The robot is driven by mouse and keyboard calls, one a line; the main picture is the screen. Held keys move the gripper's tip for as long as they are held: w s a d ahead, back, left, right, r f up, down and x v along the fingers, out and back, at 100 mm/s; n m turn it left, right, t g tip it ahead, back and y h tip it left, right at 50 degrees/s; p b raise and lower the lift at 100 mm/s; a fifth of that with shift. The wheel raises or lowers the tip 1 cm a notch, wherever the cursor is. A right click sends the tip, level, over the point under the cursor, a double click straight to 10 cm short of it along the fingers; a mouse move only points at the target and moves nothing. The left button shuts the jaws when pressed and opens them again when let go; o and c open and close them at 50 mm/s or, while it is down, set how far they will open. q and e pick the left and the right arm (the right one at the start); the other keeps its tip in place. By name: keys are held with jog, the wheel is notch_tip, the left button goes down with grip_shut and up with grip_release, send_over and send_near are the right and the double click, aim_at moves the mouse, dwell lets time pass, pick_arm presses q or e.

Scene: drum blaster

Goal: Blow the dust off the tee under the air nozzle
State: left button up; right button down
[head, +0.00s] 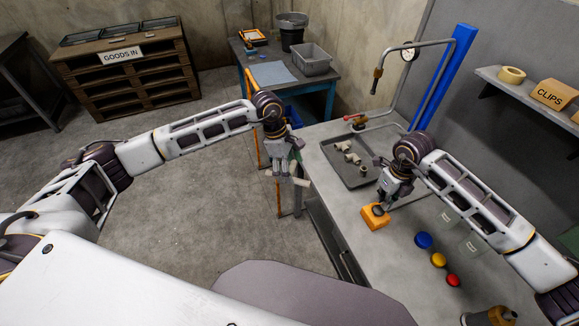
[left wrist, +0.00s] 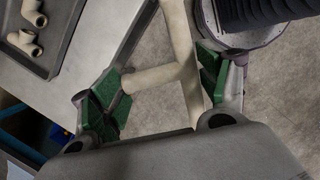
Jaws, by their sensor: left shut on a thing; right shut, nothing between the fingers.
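My left gripper (head: 280,172) is shut on a beige tee (head: 301,182), held beside the bench's left edge. In the left wrist view the tee (left wrist: 186,45) lies between the green finger pads. Dust on it cannot be told. The air nozzle (head: 375,86) hangs from a bent pipe above the back of the bench, well apart from the tee. My right gripper (head: 384,201) is shut and empty, pointing down close over the dark button of an orange box (head: 374,218). Whether it touches the button cannot be told.
A grey tray (head: 364,179) with several beige fittings lies on the bench, a red-handled valve (head: 357,119) behind it. Blue, yellow and red buttons (head: 439,260) sit nearer me. A blue post (head: 444,80) and a shelf (head: 497,79) stand at the right.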

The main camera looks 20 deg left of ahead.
pick_arm(q)
jog(key=shift+f+b, duration=0.5)
jog(key=shift+f, duration=0.15)
dwell(1.4)
jog(key=shift+s+f+h, duration=0.1)
jog(key=shift+f+h, duration=0.1)
jog(key=shift+h, duration=0.1)
jog(key=shift+s+d+f+h, duration=0.2)
jog(key=shift+s+f+h, duration=0.45)
jog(key=shift+f, duration=0.1)
jog(key=w+d+r+n+t+h, duration=0.2)
jog(key=w+d+n+h, duration=0.1)
jog(key=w+d+h, duration=0.25)
jog(key=w+d+r+n+t, duration=0.2)
jog(key=w+r+n+t, duration=0.4)
jog(key=w+r, duration=0.5)
jog(key=shift+d+t, duration=0.4)
jog(key=shift+t, duration=0.3)
jog(key=shift+r+h, duration=0.1)
jog(key=shift+h, duration=0.2)
